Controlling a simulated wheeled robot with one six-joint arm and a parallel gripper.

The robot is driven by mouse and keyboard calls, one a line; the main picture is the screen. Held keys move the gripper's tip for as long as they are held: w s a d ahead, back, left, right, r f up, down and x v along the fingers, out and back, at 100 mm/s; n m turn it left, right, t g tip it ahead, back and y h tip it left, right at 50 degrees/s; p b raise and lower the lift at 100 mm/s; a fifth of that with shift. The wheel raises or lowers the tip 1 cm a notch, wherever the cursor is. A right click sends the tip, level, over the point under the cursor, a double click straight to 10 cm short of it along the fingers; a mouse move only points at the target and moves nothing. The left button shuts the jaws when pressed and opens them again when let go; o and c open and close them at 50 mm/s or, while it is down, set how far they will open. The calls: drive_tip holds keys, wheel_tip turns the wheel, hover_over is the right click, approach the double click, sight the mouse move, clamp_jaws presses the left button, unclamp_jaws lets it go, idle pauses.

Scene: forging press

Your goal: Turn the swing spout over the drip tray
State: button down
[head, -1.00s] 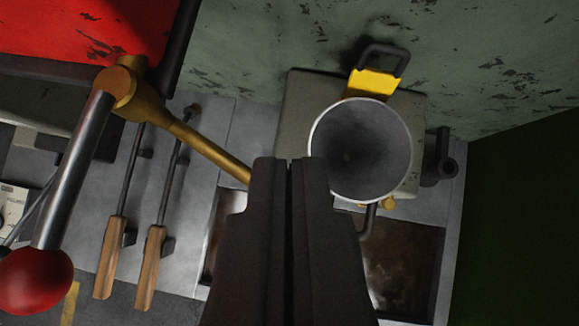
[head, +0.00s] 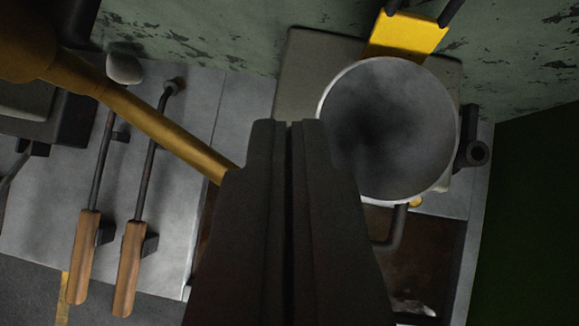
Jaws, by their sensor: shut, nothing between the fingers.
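My gripper (head: 288,123) is shut and empty, pointing up the middle of the picture. A dark bent pipe (head: 397,230) hangs below a round grey vessel (head: 388,125); it looks like the swing spout, though I cannot be sure. A small brass fitting (head: 415,202) is beside it. The vessel lies just right of my fingertips and partly behind my gripper. A rusty brown recess (head: 432,262), seemingly the drip tray, lies beneath the pipe; my gripper hides its left part. I cannot tell whether my gripper touches anything.
A brass bar (head: 150,120) slants from the upper left and passes behind my gripper. A yellow bracket (head: 408,35) is above the vessel. A dark stub (head: 472,150) projects at right, near a green wall (head: 540,210).

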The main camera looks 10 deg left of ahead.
drive_tip(key=shift+s, duration=0.1)
idle(0.4)
drive_tip(key=s+a+m+h, duration=0.3)
drive_tip(key=s+a+m, duration=0.1)
drive_tip(key=s+a, duration=0.2)
drive_tip(key=shift+s+a+m, duration=0.2)
drive_tip(key=shift+a+m, duration=0.1)
drive_tip(key=shift+a, duration=0.25)
idle(0.5)
idle(0.6)
